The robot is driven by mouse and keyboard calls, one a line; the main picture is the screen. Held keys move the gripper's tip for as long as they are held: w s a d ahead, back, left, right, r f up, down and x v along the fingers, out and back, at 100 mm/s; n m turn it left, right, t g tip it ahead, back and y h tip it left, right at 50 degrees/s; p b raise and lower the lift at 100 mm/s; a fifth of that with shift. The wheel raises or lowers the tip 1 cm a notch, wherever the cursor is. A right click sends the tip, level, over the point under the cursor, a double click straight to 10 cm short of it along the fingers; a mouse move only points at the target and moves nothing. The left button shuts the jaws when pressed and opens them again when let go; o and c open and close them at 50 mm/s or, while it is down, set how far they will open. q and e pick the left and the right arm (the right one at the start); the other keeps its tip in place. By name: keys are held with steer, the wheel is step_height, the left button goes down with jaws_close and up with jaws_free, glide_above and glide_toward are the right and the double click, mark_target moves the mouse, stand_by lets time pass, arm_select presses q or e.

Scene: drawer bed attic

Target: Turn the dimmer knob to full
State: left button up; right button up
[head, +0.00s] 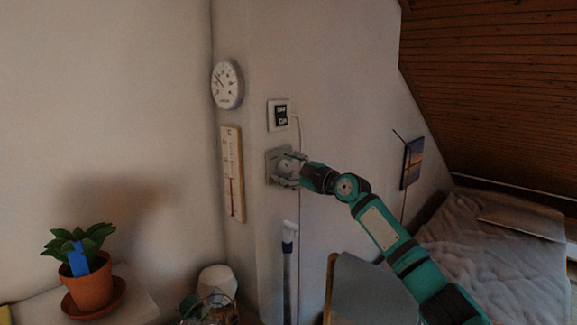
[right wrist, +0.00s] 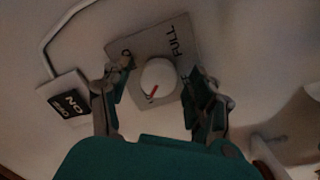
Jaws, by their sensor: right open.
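The dimmer's grey plate (head: 271,166) is on the wall in the head view, with its knob partly hidden by my right gripper (head: 291,170). In the right wrist view, the round white knob (right wrist: 158,76) sits on the tilted grey plate (right wrist: 160,37). Its red mark points to the lower left, away from the printed word FULL at the plate's upper right. My right gripper (right wrist: 160,92) is open, with one finger on each side of the knob. Whether the fingers touch it, I cannot tell. My left gripper is not in view.
A switch (head: 280,115) marked ON is just above the plate, with a white cable beside it. A round dial (head: 227,85) and a thermometer (head: 232,174) hang to the left. A potted plant (head: 92,289) stands lower left; a bed (head: 500,250) is right.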

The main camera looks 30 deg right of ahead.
steer(key=shift+c, duration=0.4)
steer(key=c, duration=1.1)
steer(key=shift+o, duration=0.2)
